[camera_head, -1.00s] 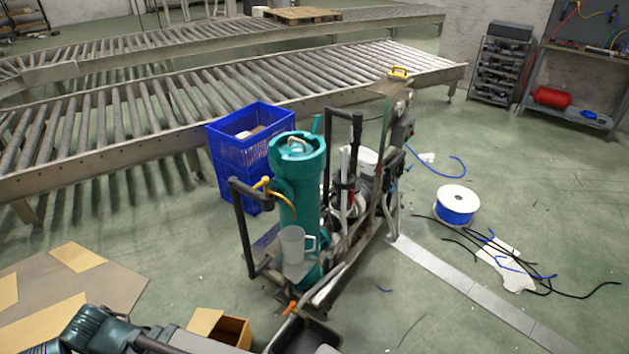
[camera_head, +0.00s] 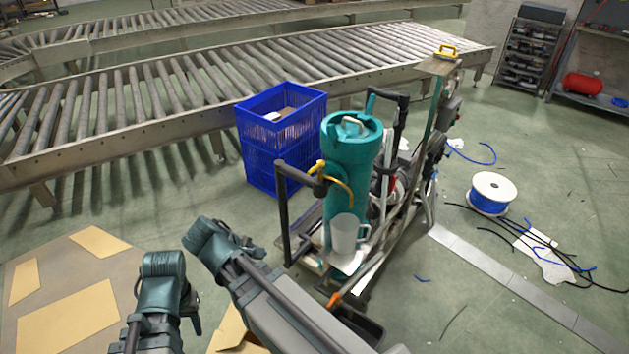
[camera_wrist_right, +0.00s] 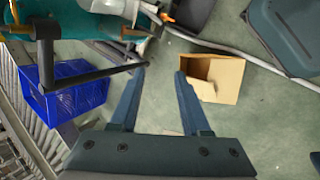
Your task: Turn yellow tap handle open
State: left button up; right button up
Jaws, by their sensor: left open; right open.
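The yellow tap handle (camera_head: 318,168) sits near the top of the black upright pipe (camera_head: 283,215), beside the tall teal tank (camera_head: 350,150). A thin yellow piece curves from it against the tank. My left gripper (camera_head: 192,315) is low at the left of the head view, open and apart from the tap; its fingertips are hard to make out. My right gripper (camera_wrist_right: 159,72) is open and empty in the right wrist view, with green floor between its fingers. The black pipe (camera_wrist_right: 45,50) and tank (camera_wrist_right: 90,22) lie ahead and left there.
A blue crate (camera_head: 275,150) stands behind the pipe. A pale jug (camera_head: 345,235) is at the tank's front. An open cardboard box (camera_wrist_right: 213,78) lies low by my right fingers. A blue cable reel (camera_head: 490,193) and loose cables lie right. A roller conveyor (camera_head: 120,110) runs behind.

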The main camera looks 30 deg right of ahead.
jog(key=w+d+n+t+h+b, duration=0.3)
jog(key=w+d+n+h+b, duration=0.4)
jog(key=w+d, duration=0.3)
jog(key=n+t+h+b, duration=0.2)
jog(key=n+h+b, duration=0.2)
jog(key=n+b, duration=0.15)
send_near(311, 171)
pick_arm(q)
notch_tip(311, 171, down, 14)
jog(key=shift+p, duration=0.45)
pick_arm(e)
jog(key=x, duration=1)
jog(key=shift+w+d+f, duration=0.2)
jog(key=shift+w+f, duration=0.05)
pick_arm(q)
jog(key=shift+s+f, duration=0.1)
pick_arm(e)
grip_shut()
